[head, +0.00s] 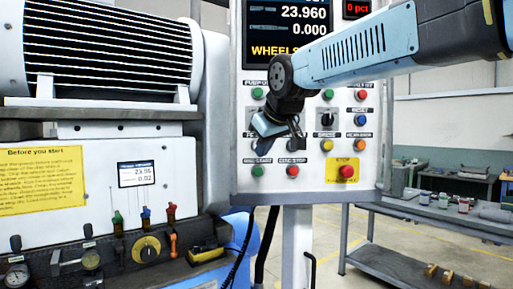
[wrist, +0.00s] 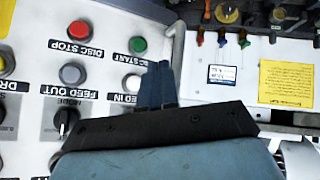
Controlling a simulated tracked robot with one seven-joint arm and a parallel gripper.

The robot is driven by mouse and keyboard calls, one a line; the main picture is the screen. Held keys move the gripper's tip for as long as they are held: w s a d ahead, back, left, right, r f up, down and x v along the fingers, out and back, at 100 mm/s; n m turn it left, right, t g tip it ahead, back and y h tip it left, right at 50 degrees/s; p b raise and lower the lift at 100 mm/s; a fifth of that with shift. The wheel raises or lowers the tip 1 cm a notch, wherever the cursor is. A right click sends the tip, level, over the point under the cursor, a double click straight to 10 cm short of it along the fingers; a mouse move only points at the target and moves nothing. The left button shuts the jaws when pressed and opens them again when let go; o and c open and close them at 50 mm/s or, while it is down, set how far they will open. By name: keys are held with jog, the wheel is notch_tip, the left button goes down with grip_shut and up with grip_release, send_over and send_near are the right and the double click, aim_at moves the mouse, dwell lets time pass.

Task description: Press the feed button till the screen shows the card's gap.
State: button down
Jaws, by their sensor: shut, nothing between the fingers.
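The control screen (head: 287,28) in the head view reads 23.960 above 0.000, with a cut-off yellow line starting "WHEELS". Its top is out of frame. The card (head: 136,173) on the machine front appears to read 23.55 and 0.02, in small print; it also shows upside down in the wrist view (wrist: 222,75). The white FEED IN button (wrist: 132,83) is just left of my fingers in the wrist view. My gripper (wrist: 160,70) is shut and empty, close to that button; I cannot tell whether it touches the panel. In the head view my gripper (head: 264,124) covers part of the button panel.
The grey FEED OUT button (wrist: 72,73), red DISC STOP button (wrist: 78,30) and green DISC START button (wrist: 138,45) are close by. A red button on a yellow plate (head: 346,171) is at the panel's lower right. A yellow notice (head: 42,180) is on the machine.

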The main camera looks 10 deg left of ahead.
jog(key=w+a, duration=0.2)
jog(key=w, duration=0.6)
jog(key=shift+w+a, duration=0.2)
jog(key=shift+w, duration=0.05)
jog(key=shift+w+a, duration=0.25)
jog(key=shift+w, duration=0.55)
dwell(3.1)
jog(key=shift+s, duration=0.15)
jog(key=shift+s+d, duration=0.25)
jog(key=shift+s, duration=0.45)
jog(key=shift+s+d, duration=0.25)
jog(key=shift+s, duration=0.55)
jog(key=shift+s+d, duration=0.2)
jog(key=shift+s, duration=0.65)
jog(key=shift+s+d, duration=0.25)
jog(key=shift+s, duration=0.55)
